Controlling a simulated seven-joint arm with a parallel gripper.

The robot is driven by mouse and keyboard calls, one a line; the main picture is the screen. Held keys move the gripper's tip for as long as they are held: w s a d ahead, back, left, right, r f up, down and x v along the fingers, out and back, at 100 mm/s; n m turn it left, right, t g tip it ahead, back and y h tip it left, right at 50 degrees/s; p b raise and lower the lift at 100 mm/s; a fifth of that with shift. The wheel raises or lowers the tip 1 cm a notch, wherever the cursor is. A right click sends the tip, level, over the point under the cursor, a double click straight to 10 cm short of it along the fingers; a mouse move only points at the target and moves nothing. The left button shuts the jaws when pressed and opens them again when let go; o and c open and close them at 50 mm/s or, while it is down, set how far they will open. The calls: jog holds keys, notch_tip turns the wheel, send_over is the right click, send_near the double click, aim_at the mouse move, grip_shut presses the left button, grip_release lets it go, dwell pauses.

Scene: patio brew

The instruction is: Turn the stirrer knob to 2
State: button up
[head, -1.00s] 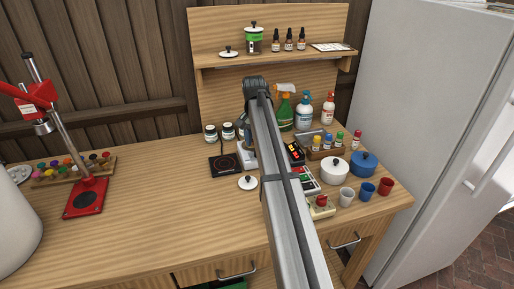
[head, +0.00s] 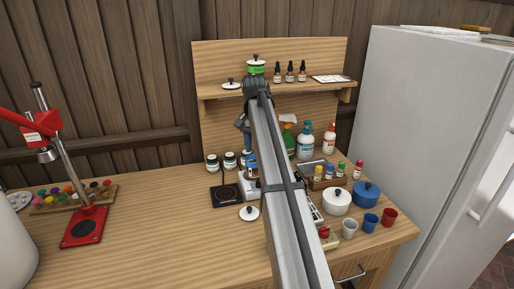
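A white device (head: 249,186), which may be the stirrer, stands on the wooden table just left of my raised forearm. It is partly covered by the arm, and I cannot make out its knob or any number. A flat black square plate (head: 226,196) with a ring mark lies to its left. The lower end of my arm, with my gripper (head: 250,165), shows as small dark and blue-grey parts beside the forearm, apparently above the white device. The fingers are too small and covered to tell whether they are open or touching anything.
A white lid (head: 249,213), small jars (head: 229,160), a white pot (head: 336,201), a blue pot (head: 367,194) and cups (head: 371,222) crowd around. Spray bottles (head: 305,142) stand behind. The shelf (head: 220,94) is above. The table's left middle (head: 160,235) is clear.

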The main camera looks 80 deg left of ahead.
aim_at(259, 183)
jog(key=f+n, duration=0.3)
jog(key=f, duration=0.1)
jog(key=f+n, duration=0.4)
jog(key=f, duration=0.1)
jog(key=f+n, duration=0.3)
jog(key=f, duration=0.1)
jog(key=shift+w+d+f+n, duration=0.25)
jog(key=shift+w+f+n, duration=0.05)
jog(key=shift+f+n, duration=0.1)
dwell(0.6)
grip_shut()
dwell(0.5)
